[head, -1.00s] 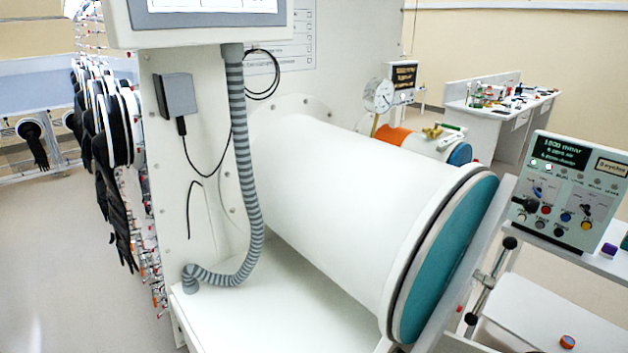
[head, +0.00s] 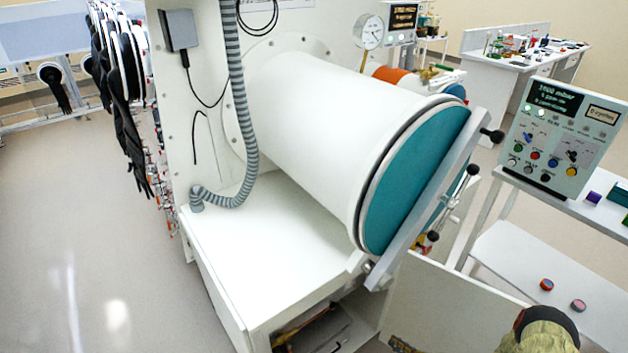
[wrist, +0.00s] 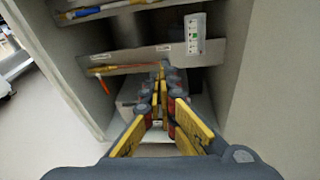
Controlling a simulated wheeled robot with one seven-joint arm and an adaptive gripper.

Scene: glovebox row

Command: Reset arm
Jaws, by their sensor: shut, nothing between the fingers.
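My gripper (wrist: 161,75) shows in the wrist view with yellow finger pads and dark, reddish-jointed links. Its fingertips are together with nothing between them. It points into an open cabinet (wrist: 88,98) with shelves, and the fingers cover part of the cabinet's lower inside. I cannot tell how near the fingertips are to its back. The gripper is not visible in the head view.
The head view shows the cabinet's open door (head: 450,305) below the white antechamber (head: 305,130) with its teal hatch (head: 412,180). A control panel (head: 562,135) stands at right. Shelf edges (wrist: 150,55) and tools are close above my gripper. Floor (head: 80,250) at left is clear.

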